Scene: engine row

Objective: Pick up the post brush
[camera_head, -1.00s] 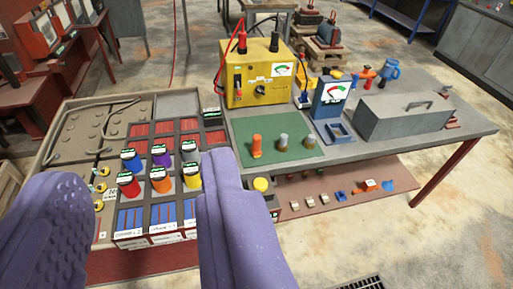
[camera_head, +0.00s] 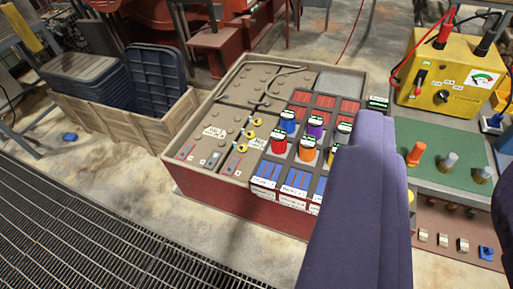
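A green mat (camera_head: 445,152) lies on the grey bench at the right. Three small upright pieces stand on it: an orange-topped one (camera_head: 415,154) and two grey ones (camera_head: 450,162) (camera_head: 483,175). One of them may be the post brush, but I cannot tell which. My gripper (camera_head: 442,150) shows as two purple fingers, one right of centre and one cut off at the right edge. The near finger hides part of the block of cans and the bench's left end.
A large box (camera_head: 195,150) with a tan top bears red, blue, purple and orange cans (camera_head: 279,142). A yellow meter box (camera_head: 447,80) with cables stands behind the mat. A wooden crate (camera_head: 130,135) of dark bins stands left. A floor grating (camera_head: 80,220) lies front left.

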